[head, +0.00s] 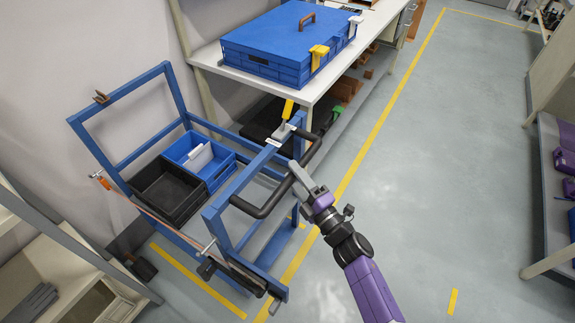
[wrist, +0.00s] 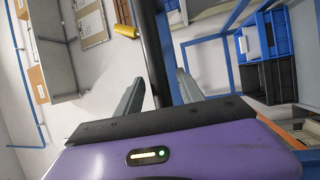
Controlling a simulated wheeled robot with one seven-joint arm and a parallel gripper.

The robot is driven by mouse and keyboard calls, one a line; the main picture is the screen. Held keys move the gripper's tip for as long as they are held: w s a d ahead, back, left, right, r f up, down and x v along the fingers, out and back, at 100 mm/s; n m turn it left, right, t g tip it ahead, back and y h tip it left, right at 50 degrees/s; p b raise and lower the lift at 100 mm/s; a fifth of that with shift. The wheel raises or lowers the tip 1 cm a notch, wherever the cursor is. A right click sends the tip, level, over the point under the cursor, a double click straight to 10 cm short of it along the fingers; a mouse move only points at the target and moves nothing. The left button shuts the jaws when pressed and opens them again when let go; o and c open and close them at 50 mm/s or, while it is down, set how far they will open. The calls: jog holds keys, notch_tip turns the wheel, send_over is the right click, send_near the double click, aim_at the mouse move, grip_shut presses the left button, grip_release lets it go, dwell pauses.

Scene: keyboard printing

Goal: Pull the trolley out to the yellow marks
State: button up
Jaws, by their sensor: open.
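The trolley (head: 222,228) is a blue tube frame at the left, carrying a black crate and a blue crate. Its black handle (head: 262,207) sticks out on the side toward my arm. My gripper (head: 301,176) is at the handle's bar, with its jaws open. In the wrist view the dark handle bar (wrist: 154,45) runs between the two grey fingers (wrist: 158,92); contact cannot be told. Yellow floor lines (head: 372,140) run past the trolley, and a short yellow mark (head: 452,301) lies on open floor at the lower right.
A white bench (head: 208,57) with a large blue box (head: 285,42) stands behind the trolley. A beige shelf unit (head: 75,282) is close at the lower left. Shelving with purple items (head: 564,160) lines the right. The grey floor between is clear.

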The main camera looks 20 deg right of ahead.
jog(key=x, duration=0.3)
jog(key=shift+w, duration=0.15)
grip_shut()
dwell(1.4)
